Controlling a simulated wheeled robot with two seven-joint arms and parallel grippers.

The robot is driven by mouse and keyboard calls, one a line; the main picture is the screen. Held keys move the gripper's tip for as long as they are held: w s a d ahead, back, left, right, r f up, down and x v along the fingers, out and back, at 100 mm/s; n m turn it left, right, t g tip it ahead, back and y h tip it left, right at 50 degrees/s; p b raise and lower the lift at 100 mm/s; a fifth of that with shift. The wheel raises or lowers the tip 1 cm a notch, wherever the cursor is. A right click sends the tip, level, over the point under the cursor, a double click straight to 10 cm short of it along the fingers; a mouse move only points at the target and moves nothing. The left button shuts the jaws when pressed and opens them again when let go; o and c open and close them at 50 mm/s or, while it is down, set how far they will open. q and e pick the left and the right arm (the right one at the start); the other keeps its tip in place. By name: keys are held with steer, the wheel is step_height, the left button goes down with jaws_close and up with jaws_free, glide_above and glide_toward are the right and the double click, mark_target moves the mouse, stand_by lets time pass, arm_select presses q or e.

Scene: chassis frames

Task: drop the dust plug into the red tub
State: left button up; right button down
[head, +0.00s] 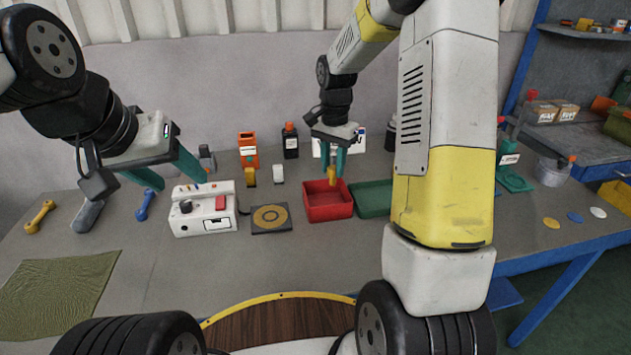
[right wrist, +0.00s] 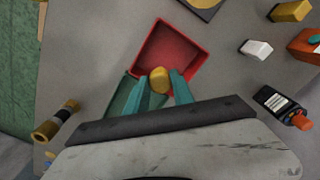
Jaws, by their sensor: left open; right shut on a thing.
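The dust plug (head: 333,180) is a small yellow piece between the fingertips of my right gripper (head: 336,172). It also shows in the right wrist view (right wrist: 159,80), with the teal fingers shut on it. The red tub (head: 329,214) is an open, empty-looking box on the workbench. In the head view the plug hangs above it. In the right wrist view the plug appears over the near edge of the red tub (right wrist: 160,27). My left gripper (head: 172,180) is open and empty above the left part of the bench, near a white device.
A green tub (head: 372,199) stands right beside the red tub. The white device (head: 204,222) and a dark plate with a yellow ring (head: 270,217) are to its left. Bottles and small blocks stand behind. The front middle of the bench is clear.

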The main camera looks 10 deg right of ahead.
mark_target(332, 184)
steer(key=shift+f, duration=2.85)
steer(key=c, duration=1)
jaws_free()
